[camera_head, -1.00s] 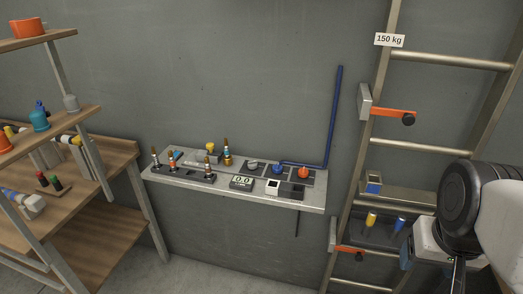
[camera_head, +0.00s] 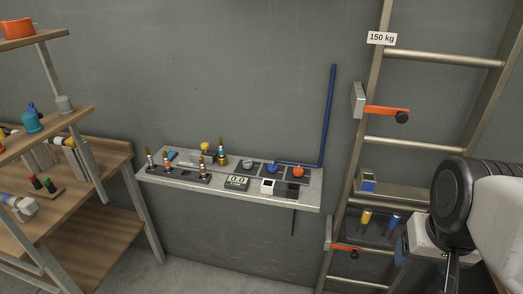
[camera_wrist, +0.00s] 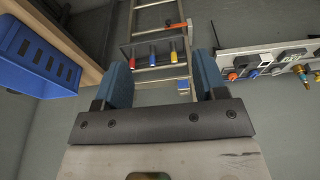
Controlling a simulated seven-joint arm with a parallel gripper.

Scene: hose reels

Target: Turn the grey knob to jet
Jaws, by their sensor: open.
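The grey knob (camera_head: 250,164) sits on a dark plate toward the back of the wall shelf (camera_head: 312,199), left of a blue knob (camera_head: 273,168) and an orange knob (camera_head: 298,171). Its setting and any jet marking are too small to read. In the wrist view the row of knobs shows at the right, with the orange knob (camera_wrist: 232,76) nearest. My gripper (camera_wrist: 160,65) is open and empty, its two blue fingers well apart, and it is far from the grey knob.
A blue pipe (camera_head: 328,115) rises behind the shelf's right end. A display box (camera_head: 237,182) and several upright hose fittings share the shelf. A ladder (camera_head: 362,140) with orange-armed brackets stands to the right. Wooden shelving (camera_head: 105,160) stands left. A blue bin (camera_wrist: 40,55) is at left in the wrist view.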

